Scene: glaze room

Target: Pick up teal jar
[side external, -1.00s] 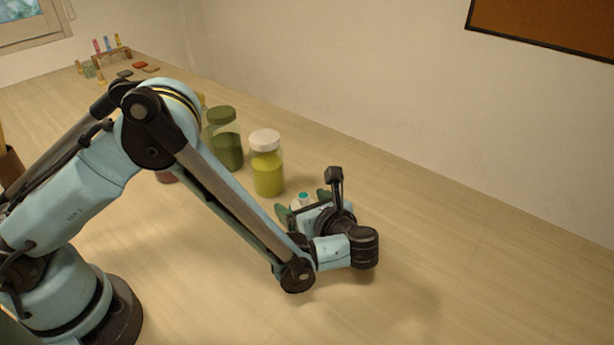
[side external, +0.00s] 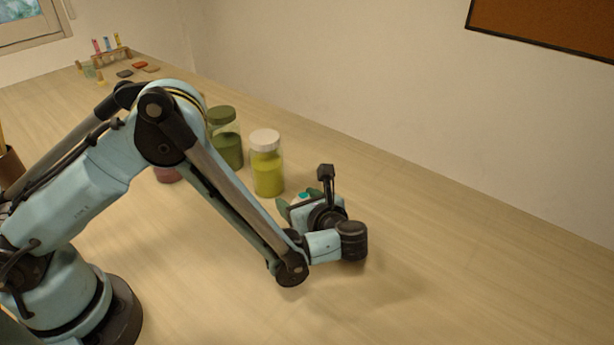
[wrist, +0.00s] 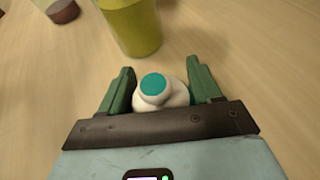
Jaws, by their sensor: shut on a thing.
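The teal jar (wrist: 153,85) is a small, rounded white vessel with a flat teal top. In the wrist view it sits between the green fingers of my gripper (wrist: 160,68), close to the palm. My gripper is shut on it. In the side view the teal top (side external: 303,196) just shows among the fingers of my gripper (side external: 291,207). The rest of the jar is mostly hidden there by the gripper, and I cannot tell whether its base touches the table.
A yellow-green jar with a white lid (side external: 267,170) stands just beyond my gripper. A dark green jar (side external: 226,145) is behind it, and a reddish one (side external: 168,175) is partly hidden by my arm. A tube rack (side external: 111,57) is far back. The right of the table (side external: 470,270) is clear.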

